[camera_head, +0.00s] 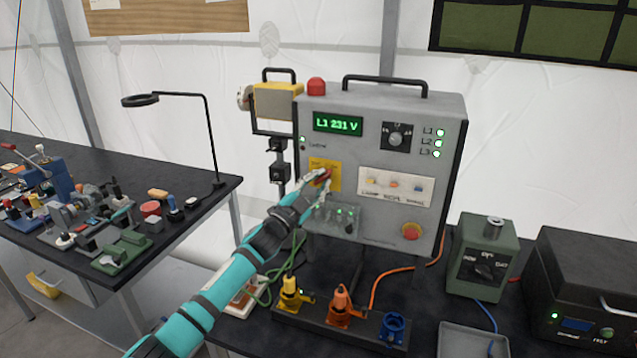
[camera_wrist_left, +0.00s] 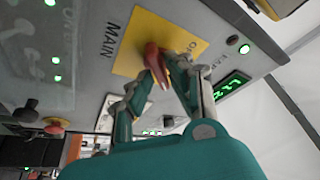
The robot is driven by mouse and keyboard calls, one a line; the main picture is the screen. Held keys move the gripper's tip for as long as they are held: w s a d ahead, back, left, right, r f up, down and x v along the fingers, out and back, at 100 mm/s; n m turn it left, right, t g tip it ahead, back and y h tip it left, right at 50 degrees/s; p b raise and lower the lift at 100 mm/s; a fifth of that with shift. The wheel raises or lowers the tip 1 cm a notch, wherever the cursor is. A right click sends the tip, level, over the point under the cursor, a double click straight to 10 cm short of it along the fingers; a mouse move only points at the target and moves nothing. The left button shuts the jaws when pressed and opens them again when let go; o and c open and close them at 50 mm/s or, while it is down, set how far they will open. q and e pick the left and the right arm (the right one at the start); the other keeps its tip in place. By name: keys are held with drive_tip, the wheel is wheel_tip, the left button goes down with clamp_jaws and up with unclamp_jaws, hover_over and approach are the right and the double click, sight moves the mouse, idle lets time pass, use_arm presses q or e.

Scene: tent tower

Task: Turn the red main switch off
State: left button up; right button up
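The red main switch (camera_head: 323,176) sits on a yellow plate (camera_head: 332,165) at the left of the grey panel box (camera_head: 290,180). In the left wrist view the red handle (camera_wrist_left: 153,62) stands out from the yellow plate (camera_wrist_left: 130,55), beside the word MAIN. My left gripper (camera_head: 321,183) reaches in from below left. Its fingertips (camera_wrist_left: 162,72) close in on both sides of the handle and appear to touch it. They hide part of the handle and plate lettering. My right gripper is not in view.
The panel's green display (camera_head: 338,124) reads L1 231 V, and lamps L1 to L3 are lit. A red knob (camera_head: 411,231) is at lower right. Coloured plugs (camera_head: 341,303) stand below on the bench. A green box (camera_head: 482,258) is at right; a cluttered table (camera_head: 200,225) is at left.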

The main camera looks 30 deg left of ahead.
use_arm(q)
clamp_jaws()
